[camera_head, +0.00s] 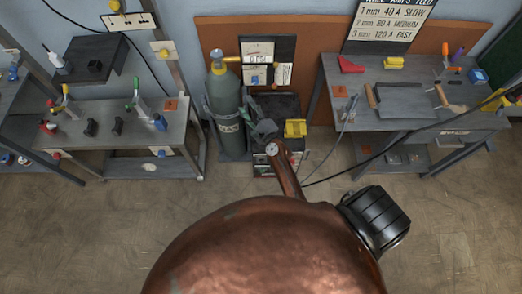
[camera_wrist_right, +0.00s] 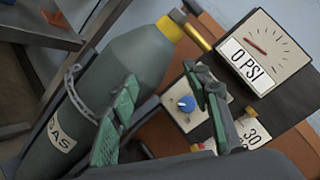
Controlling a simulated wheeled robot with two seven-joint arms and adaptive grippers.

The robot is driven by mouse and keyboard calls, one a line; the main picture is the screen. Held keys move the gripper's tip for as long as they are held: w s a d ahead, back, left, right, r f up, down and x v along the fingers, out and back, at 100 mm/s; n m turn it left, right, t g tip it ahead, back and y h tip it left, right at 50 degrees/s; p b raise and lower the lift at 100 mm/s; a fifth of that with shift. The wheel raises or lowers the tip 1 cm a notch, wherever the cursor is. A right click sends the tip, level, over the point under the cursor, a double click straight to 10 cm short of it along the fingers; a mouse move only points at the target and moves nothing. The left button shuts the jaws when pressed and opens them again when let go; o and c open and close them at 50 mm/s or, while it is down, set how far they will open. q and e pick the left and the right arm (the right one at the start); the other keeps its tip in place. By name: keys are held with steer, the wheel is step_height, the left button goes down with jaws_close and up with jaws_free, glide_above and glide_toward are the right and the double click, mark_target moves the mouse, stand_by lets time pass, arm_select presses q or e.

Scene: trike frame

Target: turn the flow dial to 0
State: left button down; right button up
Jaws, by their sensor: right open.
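A white panel with a blue knob (camera_wrist_right: 187,103) shows between my right gripper's fingers in the wrist view; the knob is also small in the head view (camera_head: 256,80). A white "30" display (camera_wrist_right: 252,133) with a small brass knob stands to its right. I cannot tell for certain which knob is the flow dial. A gauge reading "0 PSI" (camera_wrist_right: 262,50), with a red needle, is above. My right gripper (camera_wrist_right: 163,80) is open, its green-padded fingers apart; nothing shows held. In the head view, the right gripper (camera_head: 264,131) is near the cylinder and panel. My left gripper is out of view.
A grey-green gas cylinder (camera_head: 223,100) with a yellow neck stands left of the panel. A yellow item (camera_head: 295,128) sits close to the right gripper. Tool-covered benches stand left (camera_head: 100,150) and right (camera_head: 400,120). Bare floor (camera_head: 80,230) lies in front.

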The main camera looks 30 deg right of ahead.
steer(key=s+a+f+n+g+y, duration=0.1)
steer(key=s+f+n+g, duration=0.3)
steer(key=s+n, duration=0.4)
steer(key=s+a+f+n+g+y, duration=0.2)
steer(key=s+a+f+n+g, duration=0.1)
steer(key=s+n, duration=0.5)
steer(key=shift+s+f+g, duration=0.5)
steer(key=shift+s+f, duration=0.1)
steer(key=shift+s, duration=0.15)
